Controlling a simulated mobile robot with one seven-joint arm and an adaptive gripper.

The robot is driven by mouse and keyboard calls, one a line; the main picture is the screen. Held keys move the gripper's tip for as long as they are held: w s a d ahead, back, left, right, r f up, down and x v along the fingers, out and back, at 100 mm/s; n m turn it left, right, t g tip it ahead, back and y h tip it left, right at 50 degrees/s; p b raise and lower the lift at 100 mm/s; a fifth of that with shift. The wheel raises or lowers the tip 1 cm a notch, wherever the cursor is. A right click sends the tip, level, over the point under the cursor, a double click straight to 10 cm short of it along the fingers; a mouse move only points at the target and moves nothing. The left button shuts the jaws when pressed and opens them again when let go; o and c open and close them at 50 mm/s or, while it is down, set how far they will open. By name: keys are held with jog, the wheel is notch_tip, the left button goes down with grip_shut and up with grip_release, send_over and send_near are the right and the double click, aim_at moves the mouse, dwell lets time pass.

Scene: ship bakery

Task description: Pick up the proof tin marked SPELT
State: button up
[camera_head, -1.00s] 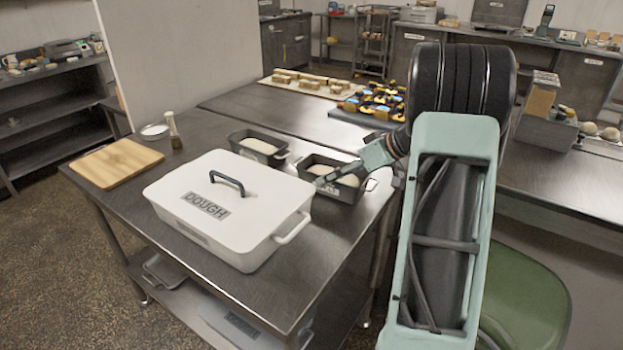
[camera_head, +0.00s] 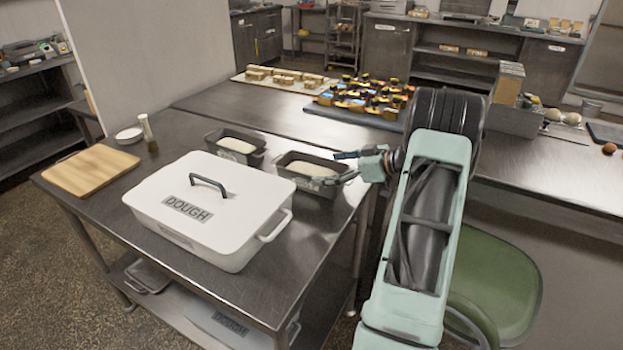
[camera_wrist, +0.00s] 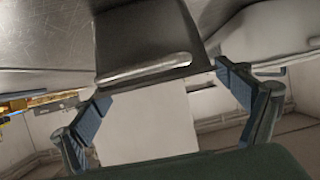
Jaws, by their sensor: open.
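Two dark proof tins with pale dough stand on the steel table behind the white box. The left tin (camera_head: 221,150) is clear of my gripper. The right tin (camera_head: 298,185) has my gripper (camera_head: 345,168) at its right end. No SPELT mark is readable on either tin. In the wrist view my gripper (camera_wrist: 163,88) is open, with one blue-padded finger on each side. A dark tin (camera_wrist: 145,35) with a pale strip at its edge lies between and beyond the fingers. Its right edge is close to the right fingertip; I cannot tell if they touch.
The white lidded DOUGH box (camera_head: 215,228) stands close in front of the tins. A cutting board (camera_head: 92,172), a small dish (camera_head: 129,135) and a bottle (camera_head: 147,133) are at the left. A tray of dark and yellow items (camera_head: 362,103) lies behind. A green chair (camera_head: 495,285) is at right.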

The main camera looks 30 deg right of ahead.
aim_at(312, 171)
jog(key=p+x, duration=0.1)
jog(key=x, duration=0.4)
jog(key=shift+w+a+f, duration=0.1)
jog(key=shift+w+f, duration=0.05)
jog(key=shift+w, duration=0.1)
jog(key=shift+s, duration=0.1)
jog(key=c, duration=2)
